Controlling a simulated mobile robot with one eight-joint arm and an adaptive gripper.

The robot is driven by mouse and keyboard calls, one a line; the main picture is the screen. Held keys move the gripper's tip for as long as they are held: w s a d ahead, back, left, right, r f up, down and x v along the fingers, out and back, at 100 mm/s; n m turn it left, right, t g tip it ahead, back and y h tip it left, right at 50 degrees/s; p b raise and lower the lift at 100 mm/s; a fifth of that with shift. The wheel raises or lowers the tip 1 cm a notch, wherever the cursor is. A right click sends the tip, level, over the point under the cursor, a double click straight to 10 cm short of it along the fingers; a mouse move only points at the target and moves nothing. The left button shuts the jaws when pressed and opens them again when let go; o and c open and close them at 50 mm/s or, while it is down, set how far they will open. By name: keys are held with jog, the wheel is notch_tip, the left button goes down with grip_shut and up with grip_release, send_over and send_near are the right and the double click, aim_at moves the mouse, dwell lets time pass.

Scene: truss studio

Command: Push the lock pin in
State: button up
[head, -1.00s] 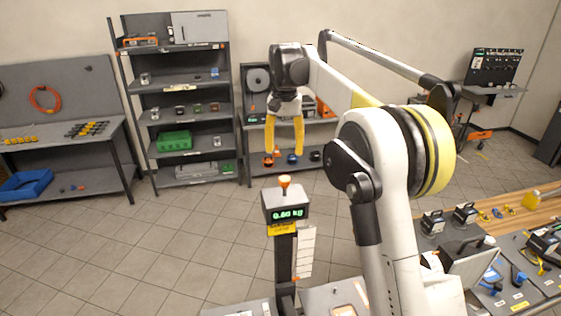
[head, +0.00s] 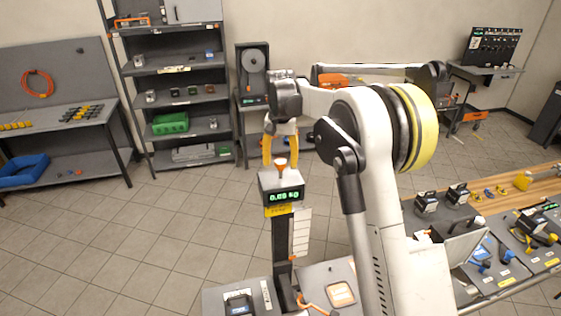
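The fingers are apart, and I cannot tell whether either one touches the knob. The lower fingertips partly overlap the knob in this view.
A workbench with dark devices (head: 427,203) stands at the right. Another dark device (head: 239,303) sits in front of the post. The tiled floor left of the post is clear.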

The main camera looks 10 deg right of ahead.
aim_at(281, 169)
grip_shut()
notch_tip(281, 169, down, 4)
jog(key=b, duration=0.3)
jog(key=shift+r, duration=0.15)
jog(key=shift+s+r, duration=0.1)
jog(key=shift+r, duration=0.05)
jog(key=shift+o, duration=0.5)
grip_release()
notch_tip(281, 169, up, 12)
